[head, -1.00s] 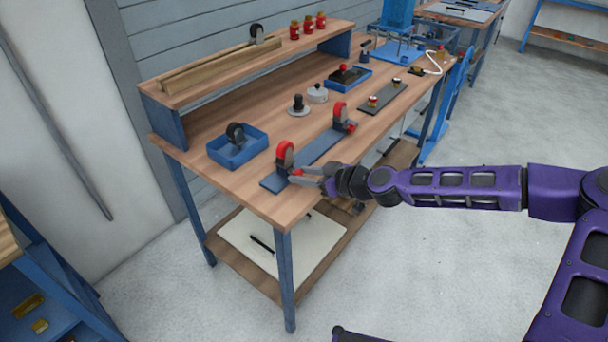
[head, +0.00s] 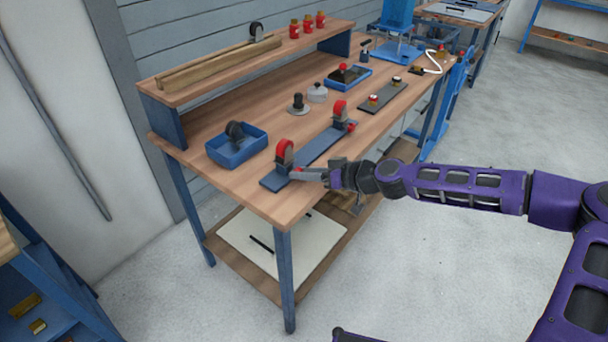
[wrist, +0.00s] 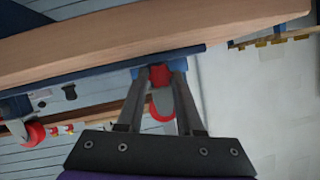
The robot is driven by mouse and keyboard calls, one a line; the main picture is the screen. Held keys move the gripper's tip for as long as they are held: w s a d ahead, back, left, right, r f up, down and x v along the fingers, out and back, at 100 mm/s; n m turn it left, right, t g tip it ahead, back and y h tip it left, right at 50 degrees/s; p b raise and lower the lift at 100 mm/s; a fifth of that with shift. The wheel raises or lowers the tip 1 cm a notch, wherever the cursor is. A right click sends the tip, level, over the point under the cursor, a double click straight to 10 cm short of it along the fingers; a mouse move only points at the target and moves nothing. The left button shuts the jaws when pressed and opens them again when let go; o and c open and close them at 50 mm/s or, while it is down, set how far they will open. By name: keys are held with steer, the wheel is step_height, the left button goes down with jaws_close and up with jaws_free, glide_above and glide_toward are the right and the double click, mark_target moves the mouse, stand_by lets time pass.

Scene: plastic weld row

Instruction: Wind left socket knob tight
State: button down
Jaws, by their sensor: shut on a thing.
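The left socket (head: 284,163) stands at the near end of a long blue-grey plate (head: 317,150) on the bench, with a red-rimmed wheel upright in it. Its small red knob (wrist: 159,76) is on the side facing my arm. My gripper (head: 297,174) reaches in from the right and is shut on this knob. In the wrist view the two fingers (wrist: 158,74) close on the knob from both sides, with the red wheel (wrist: 162,106) behind it. The right socket (head: 339,116), with a red wheel and red knob (head: 351,126), stands at the plate's far end.
A blue bin (head: 237,147) with a dark wheel is left of the plate. A dark strip (head: 382,96) with small fittings lies beyond it. A raised shelf (head: 240,62) runs along the back. Bare wood lies in front of the plate.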

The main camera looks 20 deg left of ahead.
steer(key=shift+w+d+m+g+y, duration=0.15)
steer(key=shift+m+g+y, duration=0.6)
steer(key=shift+m, duration=0.75)
steer(key=c, duration=0.6)
jaws_free()
steer(key=shift+o, duration=0.2)
